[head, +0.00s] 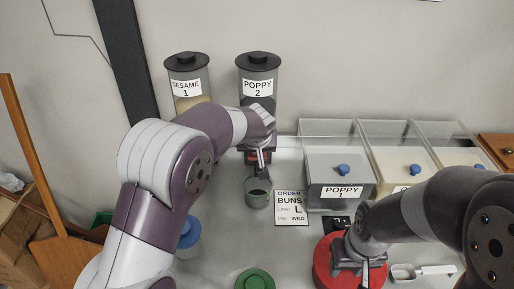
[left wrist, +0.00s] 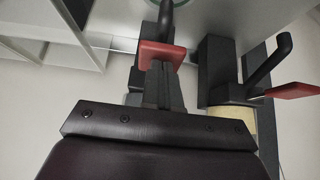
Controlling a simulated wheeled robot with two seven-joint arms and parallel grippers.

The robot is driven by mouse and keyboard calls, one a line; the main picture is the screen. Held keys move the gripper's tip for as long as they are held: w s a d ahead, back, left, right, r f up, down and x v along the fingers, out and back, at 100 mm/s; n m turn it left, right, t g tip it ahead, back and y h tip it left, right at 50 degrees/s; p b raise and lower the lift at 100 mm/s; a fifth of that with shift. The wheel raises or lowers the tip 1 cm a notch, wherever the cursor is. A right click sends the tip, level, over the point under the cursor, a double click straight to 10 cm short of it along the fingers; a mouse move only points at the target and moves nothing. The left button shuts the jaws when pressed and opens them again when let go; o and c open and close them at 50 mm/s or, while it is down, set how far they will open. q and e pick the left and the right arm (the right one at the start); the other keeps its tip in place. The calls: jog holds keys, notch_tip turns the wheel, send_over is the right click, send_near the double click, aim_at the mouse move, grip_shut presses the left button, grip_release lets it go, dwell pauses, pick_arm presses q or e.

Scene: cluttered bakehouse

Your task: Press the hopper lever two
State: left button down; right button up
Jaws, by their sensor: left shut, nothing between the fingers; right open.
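Hopper two, labelled "POPPY 2" (head: 258,88), stands at the back wall with dark contents and a black lid. Its lever shows a red pad in the left wrist view (left wrist: 160,53). My left gripper (head: 262,165) is in front of this hopper's lower part. In the left wrist view its shut, empty fingers (left wrist: 160,82) overlap the red pad; whether they touch it I cannot tell. My left arm hides part of the hopper bases. My right gripper (head: 358,272) is open, over a red round object (head: 322,268) at the front.
Hopper "SESAME 1" (head: 188,88) stands to the left; a second red lever pad (left wrist: 293,90) shows beside. A grey-green cup (head: 257,193) stands below hopper two, next to an order card (head: 291,208). Clear bins (head: 338,165) line the right. A green lid (head: 255,280) lies in front.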

pick_arm(q)
notch_tip(320, 180, up, 4)
jog(key=shift+a+f+p, duration=0.1)
jog(key=shift+f+p, duration=0.1)
jog(key=shift+p, duration=1.05)
jog(key=w+b+v, duration=0.1)
jog(key=b+v, duration=0.1)
jog(key=v, duration=0.8)
jog(key=shift+s+r, duration=0.25)
jog(key=shift+r, duration=0.3)
pick_arm(e)
jog(key=shift+s+d+r, duration=0.3)
jog(key=shift+s+d, duration=0.15)
jog(key=shift+s, duration=0.05)
pick_arm(q)
jog(key=shift+w, duration=0.1)
pick_arm(e)
jog(key=shift+w, duration=0.1)
